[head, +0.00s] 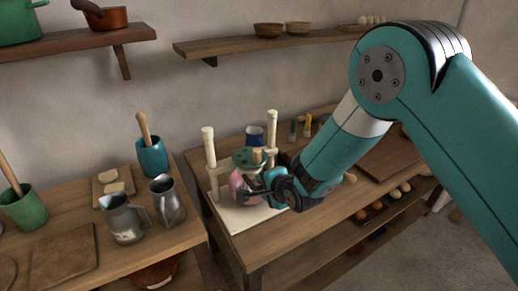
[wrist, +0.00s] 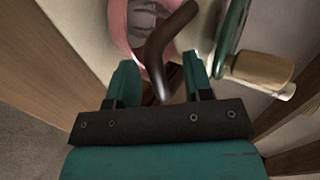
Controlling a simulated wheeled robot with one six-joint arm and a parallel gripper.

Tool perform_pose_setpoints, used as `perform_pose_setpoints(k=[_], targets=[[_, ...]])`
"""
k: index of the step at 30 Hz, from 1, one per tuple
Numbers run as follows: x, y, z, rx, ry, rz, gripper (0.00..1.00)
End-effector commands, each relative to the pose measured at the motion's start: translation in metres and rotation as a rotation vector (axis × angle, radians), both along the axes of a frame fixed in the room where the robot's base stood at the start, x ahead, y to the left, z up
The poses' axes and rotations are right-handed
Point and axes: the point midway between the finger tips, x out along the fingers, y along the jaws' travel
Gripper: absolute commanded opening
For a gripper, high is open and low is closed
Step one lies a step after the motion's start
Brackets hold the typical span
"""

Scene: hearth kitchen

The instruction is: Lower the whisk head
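A mixing stand with a pale base (head: 240,217) and two upright posts (head: 209,148) stands on the wooden table. A pink bowl (head: 237,184) sits between the posts; part of it shows in the wrist view (wrist: 121,25). A green wheel (head: 243,158) with a wooden knob (head: 257,155) is above the bowl; the knob shows larger in the wrist view (wrist: 262,70). My gripper (wrist: 159,62) is open beside the bowl. A dark curved handle (wrist: 160,45) reaches down between its spread fingers; contact cannot be told. The whisk head itself is not clearly visible.
A blue cup (head: 254,135) stands behind the stand. Metal jugs (head: 168,202) and a teal pot (head: 152,158) stand on the left table, across a gap. A brown board (head: 395,160) lies to the right. A wall shelf (head: 270,43) is above.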

Motion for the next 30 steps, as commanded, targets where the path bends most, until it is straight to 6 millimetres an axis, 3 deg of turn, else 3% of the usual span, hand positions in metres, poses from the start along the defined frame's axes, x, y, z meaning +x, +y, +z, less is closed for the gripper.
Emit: perform_pose_setpoints(k=[8, 30], targets=[[-0.002, -0.002, 0.004, 0.001, 0.000, -0.001, 0.47], [-0.048, -0.032, 0.041, 0.002, 0.000, -0.001, 0.47]])
